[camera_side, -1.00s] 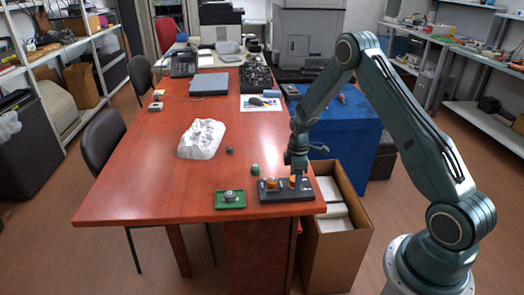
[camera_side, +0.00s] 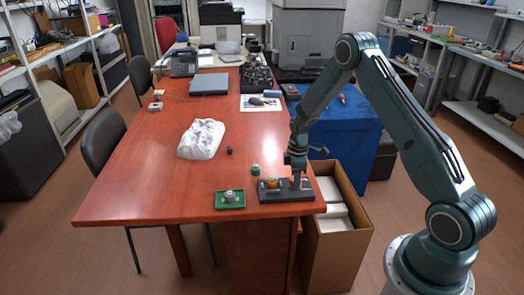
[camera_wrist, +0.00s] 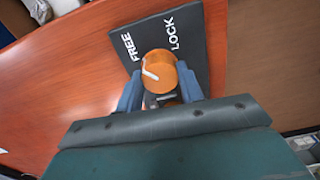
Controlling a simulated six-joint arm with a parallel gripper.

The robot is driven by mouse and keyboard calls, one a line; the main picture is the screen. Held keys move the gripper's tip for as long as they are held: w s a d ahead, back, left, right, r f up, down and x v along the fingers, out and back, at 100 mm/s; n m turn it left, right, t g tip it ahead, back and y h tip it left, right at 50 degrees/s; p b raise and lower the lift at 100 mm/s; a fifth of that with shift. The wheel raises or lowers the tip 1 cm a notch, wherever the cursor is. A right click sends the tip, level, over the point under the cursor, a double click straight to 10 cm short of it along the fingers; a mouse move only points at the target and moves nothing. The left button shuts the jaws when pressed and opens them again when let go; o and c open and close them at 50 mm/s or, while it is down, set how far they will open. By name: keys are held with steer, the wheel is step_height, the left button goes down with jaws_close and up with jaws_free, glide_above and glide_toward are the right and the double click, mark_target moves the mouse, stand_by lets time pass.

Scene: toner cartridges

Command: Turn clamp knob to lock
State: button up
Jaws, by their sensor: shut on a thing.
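The clamp knob (camera_wrist: 160,68) is an orange round knob with a white pointer line on its top. It stands on a dark base plate (camera_wrist: 188,20) lettered FREE and LOCK in white. The pointer lies towards the FREE side. My gripper (camera_wrist: 160,92) is shut on the knob, with a blue-grey finger on each side. In the side view, my gripper (camera_side: 298,181) points down over the right end of the base (camera_side: 287,196) and hides most of the knob there. A second orange piece (camera_side: 271,183) sits on the base left of it.
A green tray (camera_side: 222,206) with a grey part stands left of the base. A small green cylinder (camera_side: 255,169) and a dark piece (camera_side: 229,150) are behind. A crumpled white object (camera_side: 201,139) lies further back. An open cardboard box (camera_side: 340,246) stands right of the table.

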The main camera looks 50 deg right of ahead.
steer(key=m, duration=0.8)
steer(key=shift+m, duration=0.4)
steer(key=m, duration=0.4)
steer(key=shift+m, duration=2.2)
steer(key=o, duration=1)
steer(key=shift+r, duration=0.15)
